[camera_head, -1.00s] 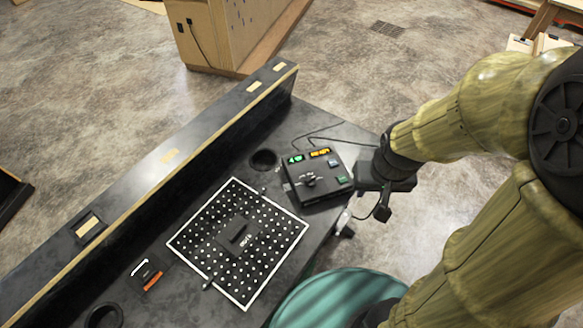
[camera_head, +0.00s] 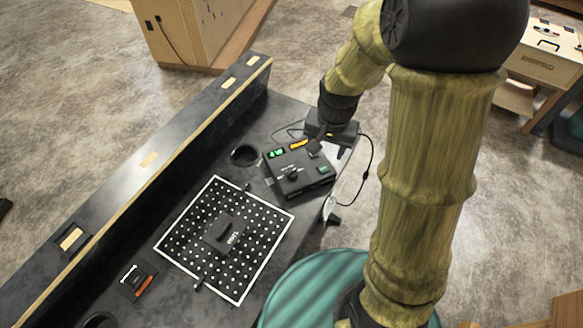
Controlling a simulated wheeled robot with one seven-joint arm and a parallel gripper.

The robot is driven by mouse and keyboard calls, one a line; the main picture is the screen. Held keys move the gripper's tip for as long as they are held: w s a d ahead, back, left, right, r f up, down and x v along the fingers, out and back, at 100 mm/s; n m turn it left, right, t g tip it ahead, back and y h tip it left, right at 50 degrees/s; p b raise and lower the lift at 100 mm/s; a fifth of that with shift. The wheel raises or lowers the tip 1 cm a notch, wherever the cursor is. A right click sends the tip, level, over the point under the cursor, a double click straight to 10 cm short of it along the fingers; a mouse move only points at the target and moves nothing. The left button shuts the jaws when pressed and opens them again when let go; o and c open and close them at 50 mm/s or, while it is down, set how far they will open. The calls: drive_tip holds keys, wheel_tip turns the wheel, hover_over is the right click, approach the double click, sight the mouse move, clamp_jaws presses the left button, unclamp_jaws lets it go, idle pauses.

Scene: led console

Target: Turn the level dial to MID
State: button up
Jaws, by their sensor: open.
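The black console (camera_head: 300,182) sits on the dark bench right of the perforated board. Its dial, a dark knob (camera_head: 292,176), stands in the middle of its top face; the pointer direction and markings are too small to read. A green display (camera_head: 276,154) and an orange display (camera_head: 299,144) are lit along its far edge, and a green button (camera_head: 323,169) is near its right side. My gripper (camera_head: 329,150) is open over the console's far right corner, apart from the dial. It hides part of that corner; whether it touches the console I cannot tell.
A white-framed perforated board (camera_head: 265,243) with a black block (camera_head: 222,235) lies left of the console. A small black plate with an orange strip (camera_head: 137,280) is farther left. A long raised ledge (camera_head: 150,165) runs along the bench's back. Cables (camera_head: 371,160) loop right of the console.

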sight(291, 171)
drive_tip(key=w+a+f+m+g+p, duration=0.1)
drive_tip(key=w+a+f+m+p, duration=0.1)
drive_tip(key=w+a+f+m, duration=0.4)
drive_tip(key=w+a, duration=0.1)
drive_tip(key=w, duration=0.3)
drive_tip(key=shift+w+a+f+g, duration=0.15)
drive_tip(key=shift+a+f+g, duration=0.15)
drive_tip(key=shift+f, duration=0.1)
wheel_tip(291, 171, down, 17)
drive_tip(key=p, duration=0.4)
drive_tip(key=shift+f, duration=0.1)
drive_tip(key=c, duration=1)
